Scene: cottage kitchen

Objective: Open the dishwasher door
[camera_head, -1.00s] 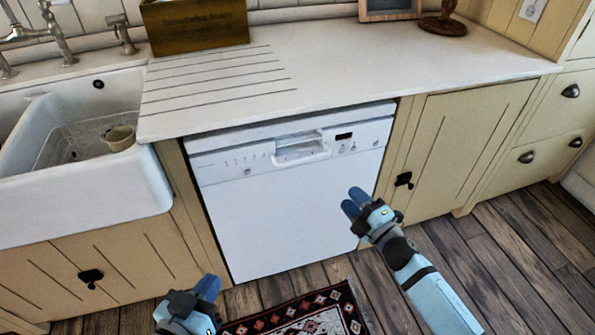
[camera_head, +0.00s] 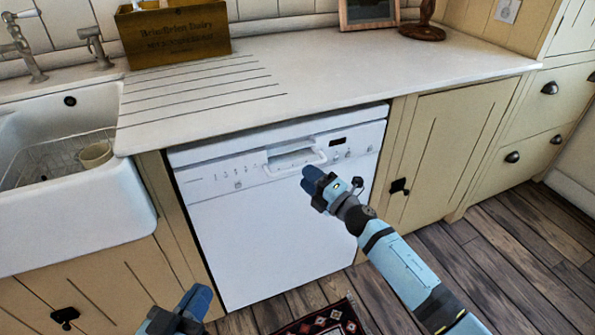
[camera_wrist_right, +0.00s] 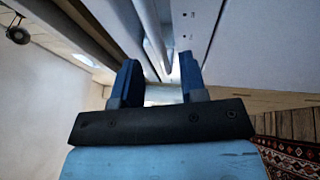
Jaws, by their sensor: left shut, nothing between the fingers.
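The white dishwasher (camera_head: 255,240) stands under the counter, and its door looks shut and upright. Its handle (camera_head: 292,160) is a recessed grip with a pale bar in the control panel near the top. My right gripper (camera_head: 310,178) is in front of the panel, just below and right of the handle. In the right wrist view my right gripper (camera_wrist_right: 160,75) has its blue fingers apart, with pale bars and panel edges beyond them. I cannot tell whether it touches the handle. My left gripper (camera_head: 197,298) is shut and empty, low in front of the door.
A white sink (camera_head: 75,215) is on the left with a cup (camera_head: 95,154) in it. The counter (camera_head: 330,75) overhangs the dishwasher. A cabinet door (camera_head: 450,140) with a black latch (camera_head: 398,186) is on the right. A patterned rug (camera_head: 330,320) lies on the wooden floor.

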